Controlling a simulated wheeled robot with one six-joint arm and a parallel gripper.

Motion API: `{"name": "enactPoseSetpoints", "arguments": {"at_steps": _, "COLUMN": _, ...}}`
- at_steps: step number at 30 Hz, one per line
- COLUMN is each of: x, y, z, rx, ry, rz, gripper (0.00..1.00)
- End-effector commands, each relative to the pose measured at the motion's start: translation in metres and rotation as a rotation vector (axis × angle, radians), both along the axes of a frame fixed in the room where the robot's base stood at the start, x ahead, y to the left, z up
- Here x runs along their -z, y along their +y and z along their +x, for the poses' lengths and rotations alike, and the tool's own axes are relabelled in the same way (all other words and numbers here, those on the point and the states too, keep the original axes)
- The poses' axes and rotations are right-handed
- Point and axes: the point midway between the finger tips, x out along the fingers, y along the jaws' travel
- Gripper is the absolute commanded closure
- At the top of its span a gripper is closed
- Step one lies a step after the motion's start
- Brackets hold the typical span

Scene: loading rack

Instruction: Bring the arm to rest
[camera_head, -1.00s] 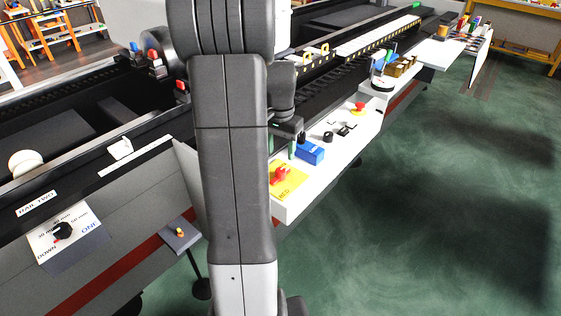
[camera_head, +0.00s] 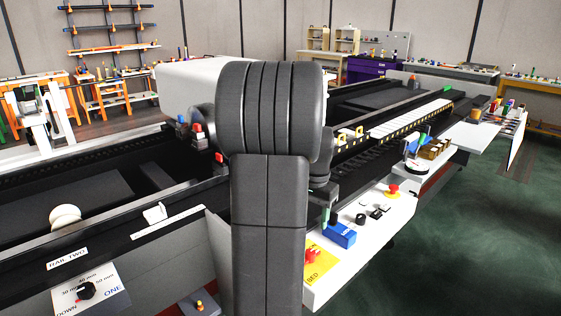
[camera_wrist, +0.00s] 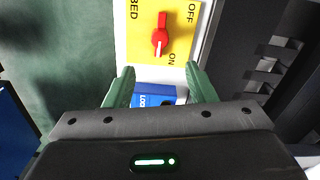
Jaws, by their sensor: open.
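My arm rises through the middle of the head view, and its gripper is mostly hidden behind it. A green finger shows just right of the arm (camera_head: 326,214), close to a blue block (camera_head: 341,236) on the white control ledge. In the wrist view my gripper (camera_wrist: 159,70) is open, its two green fingers apart with nothing held between them.
A yellow plate (camera_wrist: 139,45) with a red switch (camera_wrist: 160,38) lies past the fingertips. A red mushroom button (camera_head: 393,189) and black knobs stand farther along the ledge. Dark machine rails run both sides of my arm. Green floor (camera_head: 450,260) is clear at right.

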Motion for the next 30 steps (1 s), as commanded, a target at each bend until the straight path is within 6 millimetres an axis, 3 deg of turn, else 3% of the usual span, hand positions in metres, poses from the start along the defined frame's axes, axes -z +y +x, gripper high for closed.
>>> {"name": "enactPoseSetpoints", "arguments": {"at_steps": 16, "x": 0.102, "y": 0.0, "z": -0.001, "rx": 0.0, "ry": 0.004, "rz": 0.001, "gripper": 0.5}}
{"name": "enactPoseSetpoints", "arguments": {"at_steps": 22, "x": 0.12, "y": 0.0, "z": -0.001, "rx": 0.0, "ry": 0.002, "rz": 0.001, "gripper": 0.5}}
{"name": "enactPoseSetpoints", "arguments": {"at_steps": 30, "x": 0.123, "y": 0.0, "z": -0.001, "rx": -0.004, "ry": 0.001, "rz": 0.001, "gripper": 0.5}}
